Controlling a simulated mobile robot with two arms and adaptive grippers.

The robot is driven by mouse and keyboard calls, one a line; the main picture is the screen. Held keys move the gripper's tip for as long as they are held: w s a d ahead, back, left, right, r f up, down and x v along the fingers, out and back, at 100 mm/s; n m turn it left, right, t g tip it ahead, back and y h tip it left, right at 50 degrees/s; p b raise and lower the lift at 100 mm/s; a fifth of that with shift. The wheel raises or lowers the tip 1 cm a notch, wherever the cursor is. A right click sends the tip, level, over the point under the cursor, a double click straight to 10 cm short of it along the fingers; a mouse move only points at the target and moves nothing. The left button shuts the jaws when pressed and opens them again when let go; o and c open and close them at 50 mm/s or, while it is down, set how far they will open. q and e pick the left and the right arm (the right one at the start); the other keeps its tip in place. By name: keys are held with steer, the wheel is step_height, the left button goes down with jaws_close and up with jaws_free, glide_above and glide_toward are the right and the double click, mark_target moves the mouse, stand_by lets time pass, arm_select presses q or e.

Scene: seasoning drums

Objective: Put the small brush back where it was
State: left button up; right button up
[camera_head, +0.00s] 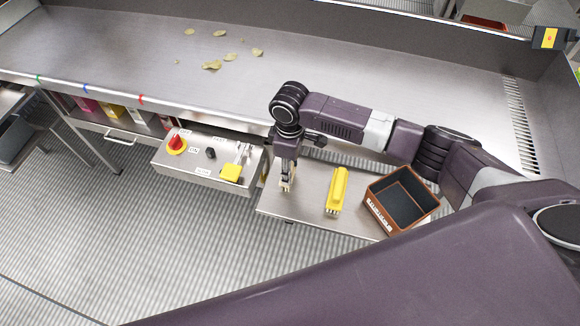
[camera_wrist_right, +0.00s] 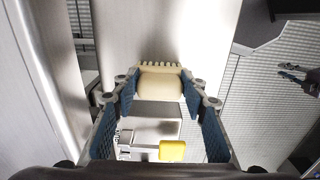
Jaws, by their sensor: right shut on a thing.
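My right gripper (camera_head: 287,183) hangs over the left end of the small metal shelf (camera_head: 309,205). In the right wrist view it is shut on the small brush (camera_wrist_right: 160,82), a cream block with a row of bristles along its far edge. In the head view the small brush is mostly hidden by the fingers; whether it touches the shelf I cannot tell. A yellow brush (camera_head: 338,188) with pale bristles lies on the shelf to the right of the gripper. My left gripper is not in view.
A brown open box (camera_head: 400,198) stands at the shelf's right end. A control box (camera_head: 205,176) with a red knob (camera_head: 176,143) and a yellow part (camera_head: 231,172) is left of the shelf. Several yellow chips (camera_head: 212,65) lie on the steel table (camera_head: 330,70) behind.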

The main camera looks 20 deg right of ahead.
steer(key=o, duration=1.1)
steer(key=shift+f, duration=0.1)
step_height(320, 180, up, 12)
steer(key=shift+r+b, duration=0.2)
steer(key=shift+b, duration=0.75)
